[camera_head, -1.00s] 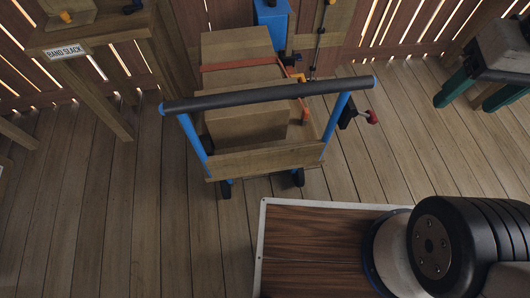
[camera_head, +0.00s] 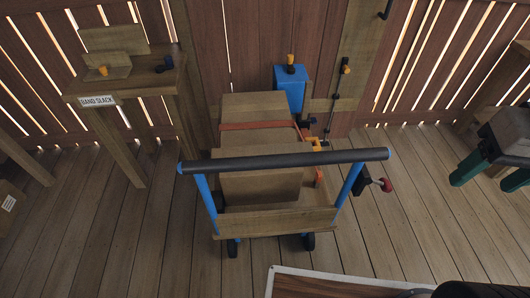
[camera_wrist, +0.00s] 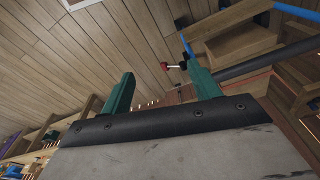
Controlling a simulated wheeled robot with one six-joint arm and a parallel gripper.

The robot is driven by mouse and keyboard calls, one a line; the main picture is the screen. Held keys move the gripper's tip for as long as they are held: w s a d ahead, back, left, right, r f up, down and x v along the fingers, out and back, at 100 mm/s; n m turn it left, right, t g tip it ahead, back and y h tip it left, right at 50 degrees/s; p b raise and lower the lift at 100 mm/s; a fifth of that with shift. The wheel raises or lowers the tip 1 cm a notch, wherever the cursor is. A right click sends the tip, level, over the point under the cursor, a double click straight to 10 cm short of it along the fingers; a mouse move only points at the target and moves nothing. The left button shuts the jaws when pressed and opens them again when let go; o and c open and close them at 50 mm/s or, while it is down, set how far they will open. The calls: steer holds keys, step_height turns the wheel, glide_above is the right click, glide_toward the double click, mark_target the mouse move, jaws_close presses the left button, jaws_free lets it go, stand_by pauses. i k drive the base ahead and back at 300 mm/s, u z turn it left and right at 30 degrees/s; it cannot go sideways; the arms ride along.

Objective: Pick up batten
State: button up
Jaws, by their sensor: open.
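I cannot single out a batten with certainty. Light wooden boards (camera_head: 112,40) stand on a side table at the upper left in the head view. My gripper (camera_head: 487,172) is at the right edge of the head view, with a grey body and two green fingers, right of the cart. In the wrist view my gripper (camera_wrist: 162,88) has its green fingers spread wide, with nothing between them. A dark lever with a red knob (camera_wrist: 168,66) shows beyond the fingers, with no visible contact.
A blue-framed cart (camera_head: 275,224) with a dark handle carries boxes (camera_head: 262,188) and an orange strap. A blue container (camera_head: 288,88) stands behind it. Plank floor is open left of the cart.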

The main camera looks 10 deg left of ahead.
mark_target(306, 147)
steer(key=z, duration=2.75)
steer(key=k, duration=1.45)
steer(key=u, duration=2.1)
steer(key=i, duration=0.5)
